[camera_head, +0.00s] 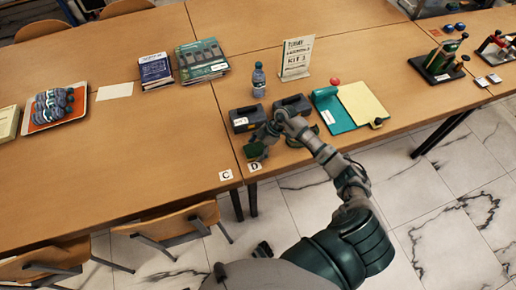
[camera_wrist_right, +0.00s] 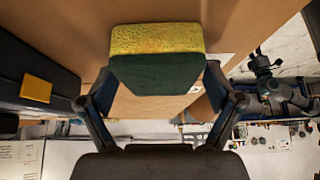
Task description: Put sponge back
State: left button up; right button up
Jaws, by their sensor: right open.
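The sponge, yellow with a dark green side, lies ahead of my right gripper in the right wrist view (camera_wrist_right: 155,55). In the head view it shows as a small green patch (camera_head: 254,151) near the table's front edge, by card D. My right gripper (camera_head: 262,139) is over it, beside the dark boxes. In the wrist view its two fingers (camera_wrist_right: 160,103) are spread wide, one at each side of the sponge's near edge. I see no clear contact. Dark parts (camera_head: 262,249) low in the head view may be my left gripper; its jaws cannot be made out.
Two dark boxes (camera_head: 243,119) stand close behind my right gripper. A water bottle (camera_head: 259,80), a sign (camera_head: 297,58) and a green clipboard-like board (camera_head: 331,111) are farther back. Cards C (camera_head: 226,175) and D (camera_head: 255,167) mark the front edge.

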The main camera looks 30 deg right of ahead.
aim_at(254, 150)
jog(key=shift+a+r, duration=0.1)
jog(key=shift+r, duration=0.25)
jog(key=v, duration=0.3)
jog(key=shift+a, duration=0.15)
pick_arm(q)
jog(key=s+f, duration=0.1)
jog(key=s+a+f+p, duration=0.1)
jog(key=shift+f, duration=0.3)
pick_arm(e)
jog(key=v, duration=0.8)
jog(key=shift+s+d+r, duration=0.15)
jog(key=shift+d+r, duration=0.05)
jog(key=shift+d, duration=0.1)
jog(key=shift+d, duration=0.1)
